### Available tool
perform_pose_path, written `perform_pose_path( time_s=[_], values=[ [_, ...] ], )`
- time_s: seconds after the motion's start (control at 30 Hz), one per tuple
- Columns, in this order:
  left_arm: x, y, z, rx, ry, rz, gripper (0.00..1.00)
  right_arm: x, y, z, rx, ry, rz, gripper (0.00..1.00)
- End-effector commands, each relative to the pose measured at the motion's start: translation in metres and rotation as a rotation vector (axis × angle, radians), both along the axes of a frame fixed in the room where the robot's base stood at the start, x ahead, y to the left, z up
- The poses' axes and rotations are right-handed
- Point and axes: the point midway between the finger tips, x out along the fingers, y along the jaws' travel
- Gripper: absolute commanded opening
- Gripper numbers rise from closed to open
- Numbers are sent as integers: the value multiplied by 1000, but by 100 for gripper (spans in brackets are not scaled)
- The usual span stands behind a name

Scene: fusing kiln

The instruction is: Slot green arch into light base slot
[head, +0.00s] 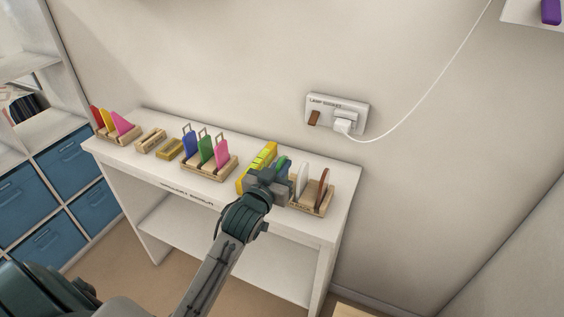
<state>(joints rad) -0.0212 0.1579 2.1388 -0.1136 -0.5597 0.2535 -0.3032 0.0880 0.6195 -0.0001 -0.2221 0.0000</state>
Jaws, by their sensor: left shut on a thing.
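My left gripper (274,176) is over the right part of the white table, shut on the green arch (283,164). Only the upper part of the arch shows above the jaws; its lower edge is hidden. A light wooden base (317,211) stands at the table's right end, with a white piece (302,180) and a brown piece (322,189) upright in it. The gripper covers this base's left part, so I cannot tell whether the green arch touches it or is in a slot. My right gripper is not in view.
A yellow block (256,168) stands just left of the gripper. A wall socket (337,113) with a white cable is behind the table (140,168).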

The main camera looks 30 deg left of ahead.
Motion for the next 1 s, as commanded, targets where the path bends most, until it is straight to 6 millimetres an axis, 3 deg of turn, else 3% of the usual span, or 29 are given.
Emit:
perform_pose_path(
  time_s=[0.1, 0.4, 0.5, 0.6, 0.97, 1.0],
  values=[
    [19, 9, 1, 0, -1, 0, 0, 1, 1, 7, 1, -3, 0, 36],
    [47, 23, -4, 0, 0, 0, 0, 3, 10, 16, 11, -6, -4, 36],
    [44, 21, -24, -1, 3, -1, 0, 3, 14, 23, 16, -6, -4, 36],
    [44, 21, -30, -2, 1, -1, 0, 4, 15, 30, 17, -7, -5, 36],
    [44, 21, -37, -1, -2, -1, 0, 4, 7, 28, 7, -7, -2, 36],
    [44, 21, -37, -1, -1, -1, 16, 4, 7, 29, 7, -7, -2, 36]
  ],
)
